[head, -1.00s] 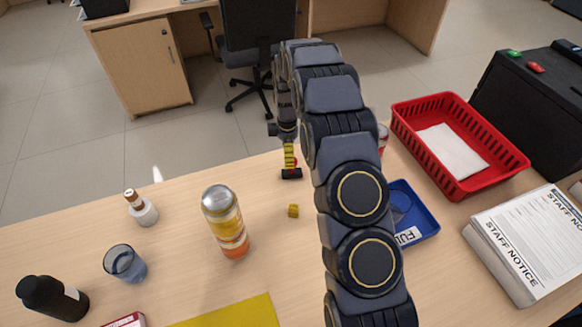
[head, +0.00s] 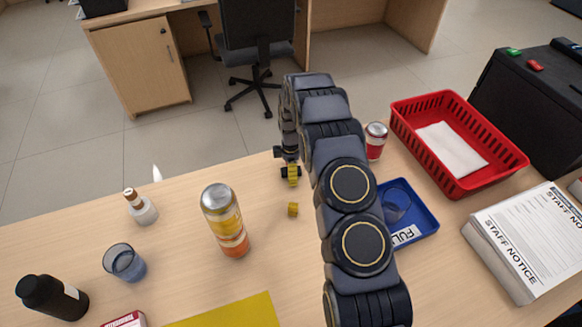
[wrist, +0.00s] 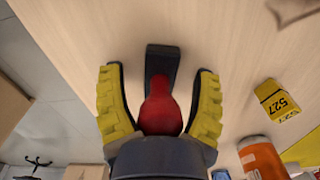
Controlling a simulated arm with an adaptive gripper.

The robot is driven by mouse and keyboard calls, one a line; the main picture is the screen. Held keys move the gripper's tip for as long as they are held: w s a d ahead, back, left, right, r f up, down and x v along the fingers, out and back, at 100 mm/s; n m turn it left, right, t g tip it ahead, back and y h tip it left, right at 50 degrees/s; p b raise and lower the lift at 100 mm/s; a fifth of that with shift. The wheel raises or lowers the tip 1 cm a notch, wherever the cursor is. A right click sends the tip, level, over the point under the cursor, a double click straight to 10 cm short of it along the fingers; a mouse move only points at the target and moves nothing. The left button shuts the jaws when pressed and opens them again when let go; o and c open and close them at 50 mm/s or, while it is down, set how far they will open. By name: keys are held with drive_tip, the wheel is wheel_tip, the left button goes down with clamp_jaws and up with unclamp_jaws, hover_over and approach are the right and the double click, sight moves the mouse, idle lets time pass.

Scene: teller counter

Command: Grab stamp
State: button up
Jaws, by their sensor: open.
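The stamp (wrist: 162,105) has a red rounded handle and a black base. In the wrist view it lies between the two yellow fingers of my gripper (wrist: 160,70). The fingers are spread, one on each side of the red handle, with a gap to it. The black base reaches past the fingertips toward the top of the picture. In the head view my gripper (head: 291,174) is low over the far edge of the counter and mostly hides the stamp.
A small yellow block (head: 293,209) marked 527 lies nearby. A can with an orange and yellow label (head: 225,222) stands to the left. A red can (head: 376,142), blue tray (head: 425,222) and red basket (head: 402,127) are to the right of my arm.

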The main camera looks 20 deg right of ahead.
clamp_jaws()
